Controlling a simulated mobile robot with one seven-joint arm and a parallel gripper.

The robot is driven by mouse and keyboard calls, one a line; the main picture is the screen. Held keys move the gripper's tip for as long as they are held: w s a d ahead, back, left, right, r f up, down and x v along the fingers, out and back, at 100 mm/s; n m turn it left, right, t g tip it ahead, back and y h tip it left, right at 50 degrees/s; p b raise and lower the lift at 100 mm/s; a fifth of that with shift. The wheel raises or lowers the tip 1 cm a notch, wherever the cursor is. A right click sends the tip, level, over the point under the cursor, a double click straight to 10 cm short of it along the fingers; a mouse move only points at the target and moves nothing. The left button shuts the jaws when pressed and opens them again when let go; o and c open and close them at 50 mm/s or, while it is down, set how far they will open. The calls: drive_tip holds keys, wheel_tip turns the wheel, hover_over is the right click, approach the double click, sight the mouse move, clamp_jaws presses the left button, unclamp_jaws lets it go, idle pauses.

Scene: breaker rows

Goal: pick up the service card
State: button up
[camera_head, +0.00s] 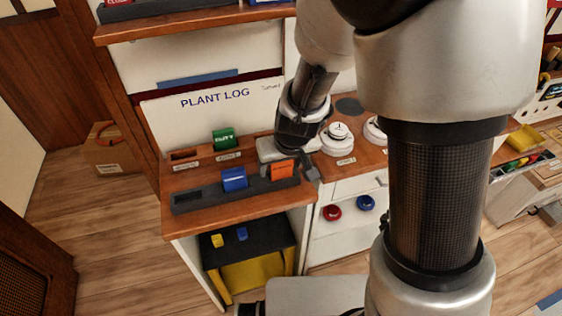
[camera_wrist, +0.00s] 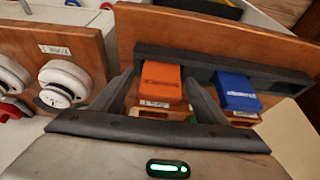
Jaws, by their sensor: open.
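An orange card (camera_head: 282,169) stands in the dark slotted rack (camera_head: 190,204) at the front of the wooden counter; it also shows in the wrist view (camera_wrist: 160,84). Its lettering is too small to read for certain, so I cannot confirm it is the service card. A blue card (camera_head: 234,179) stands left of it in the same rack, and a green card (camera_head: 224,139) stands behind. My gripper (camera_wrist: 160,78) is open and empty of any firm hold, with its fingers on either side of the orange card. Whether they touch it cannot be told.
White round dials (camera_head: 338,139) stand on the counter to the right of my gripper. Red (camera_head: 332,212) and blue (camera_head: 365,202) knobs are on the white front below. A shelf (camera_head: 190,24) hangs above the plant log board (camera_head: 215,100). The rack's left end is bare.

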drive_tip(key=shift+c, duration=0.2)
drive_tip(key=c, duration=1.1)
drive_tip(key=shift+r, duration=0.15)
